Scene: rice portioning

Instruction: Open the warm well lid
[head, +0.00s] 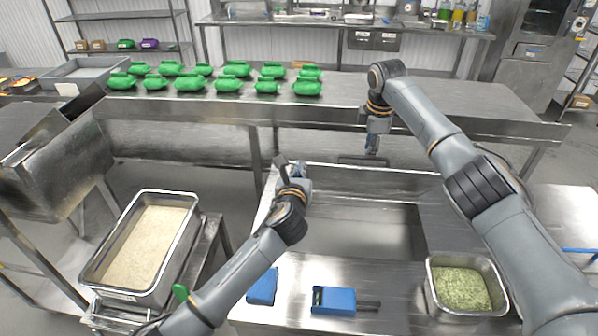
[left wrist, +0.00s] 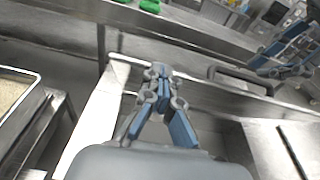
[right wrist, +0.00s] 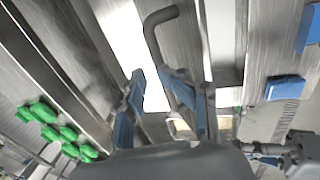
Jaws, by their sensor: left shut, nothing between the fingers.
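The warm well (head: 345,232) is a steel basin set in the counter in the middle of the head view. A dark bar handle (head: 362,160) shows at its far side; it also shows in the left wrist view (left wrist: 245,78) and the right wrist view (right wrist: 158,28). I cannot tell exactly how the lid lies. My right gripper (head: 372,146) points down near the handle; in the right wrist view its fingers (right wrist: 158,82) are apart and empty, with the handle beyond them. My left gripper (head: 293,168) is shut and empty over the well's left side; it also shows in the left wrist view (left wrist: 158,75).
A rice pan (head: 192,200) stands at the left. A pan of green food (head: 430,290) sits at the right of the counter. Blue tools (head: 335,300) lie on the front edge. Several green bundles (head: 228,86) line the back table.

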